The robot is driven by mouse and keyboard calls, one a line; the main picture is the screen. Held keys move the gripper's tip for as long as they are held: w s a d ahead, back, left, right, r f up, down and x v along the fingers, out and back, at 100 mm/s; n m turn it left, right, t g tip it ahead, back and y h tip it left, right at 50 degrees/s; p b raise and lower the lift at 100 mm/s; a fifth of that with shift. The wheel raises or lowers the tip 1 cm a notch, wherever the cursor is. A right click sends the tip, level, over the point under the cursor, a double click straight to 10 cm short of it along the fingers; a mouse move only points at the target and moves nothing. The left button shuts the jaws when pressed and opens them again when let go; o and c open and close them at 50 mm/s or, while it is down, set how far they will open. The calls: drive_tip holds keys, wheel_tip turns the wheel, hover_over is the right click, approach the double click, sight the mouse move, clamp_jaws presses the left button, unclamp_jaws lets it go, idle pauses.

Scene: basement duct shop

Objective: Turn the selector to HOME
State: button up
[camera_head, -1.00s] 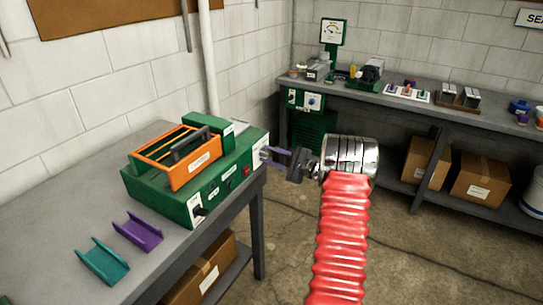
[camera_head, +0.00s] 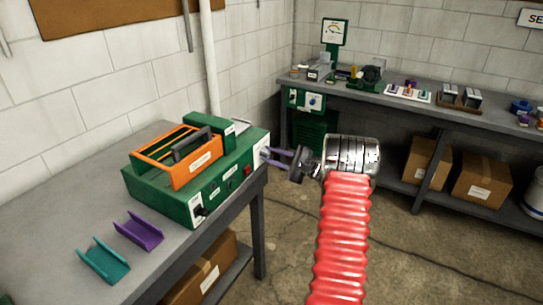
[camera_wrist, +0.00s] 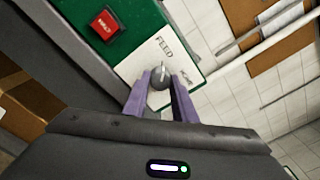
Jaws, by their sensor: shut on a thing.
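The selector (camera_wrist: 160,75) is a small round grey knob with a pale pointer line, on a white label plate on the end of the green machine (camera_head: 238,170). The word FEED (camera_wrist: 164,46) is printed above the knob in the wrist view, and the pointer leans up roughly toward it. Another marking to the right of the knob is too small to read. My gripper (camera_head: 268,154) has purple fingers, which show on either side of the knob in the wrist view (camera_wrist: 160,80). It is shut on the knob. HOME cannot be read in either view.
A red button (camera_wrist: 105,25) sits on the green panel near the selector. Purple (camera_head: 140,232) and teal (camera_head: 105,260) channel pieces lie in front on the bench. Open floor lies right of this bench.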

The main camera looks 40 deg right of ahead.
drive_tip(key=m, duration=0.7)
drive_tip(key=shift+s+m, duration=0.1)
drive_tip(key=shift+m, duration=0.3)
drive_tip(key=m, duration=0.4)
drive_tip(key=shift+g, duration=0.3)
drive_tip(key=shift+d+r+m, duration=0.15)
drive_tip(key=shift+m, duration=1.85)
drive_tip(key=o, duration=0.8)
drive_tip(key=shift+o, duration=1.2)
